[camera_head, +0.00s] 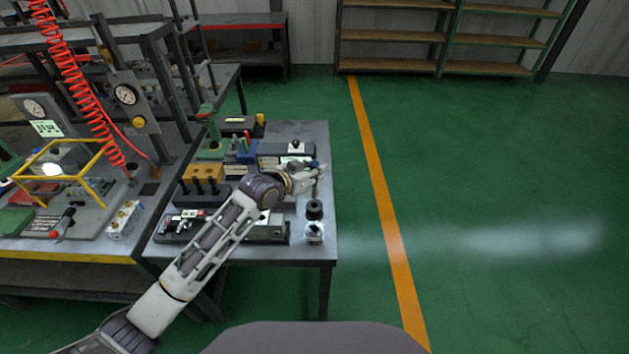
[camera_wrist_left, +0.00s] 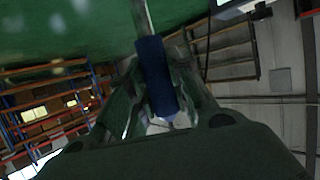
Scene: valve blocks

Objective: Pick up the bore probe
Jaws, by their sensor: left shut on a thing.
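The bore probe has a blue grip and a thin metal rod. In the left wrist view its blue grip (camera_wrist_left: 156,77) sits between my fingers, with the rod extending to the top edge. In the head view only a small bluish part (camera_head: 314,164) shows at my left gripper (camera_head: 311,174), with a thin shaft below it. My left gripper is shut on the probe over the right edge of the small table (camera_head: 303,263). The fingers hide part of the grip. My right gripper is not in view.
A black cylinder (camera_head: 314,210) and a clear-looking piece (camera_head: 314,232) stand just below the gripper in the picture. Blocks, a black peg holder (camera_head: 203,193) and a dark tray (camera_head: 267,233) crowd the table. The green floor (camera_head: 490,200) at right is clear.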

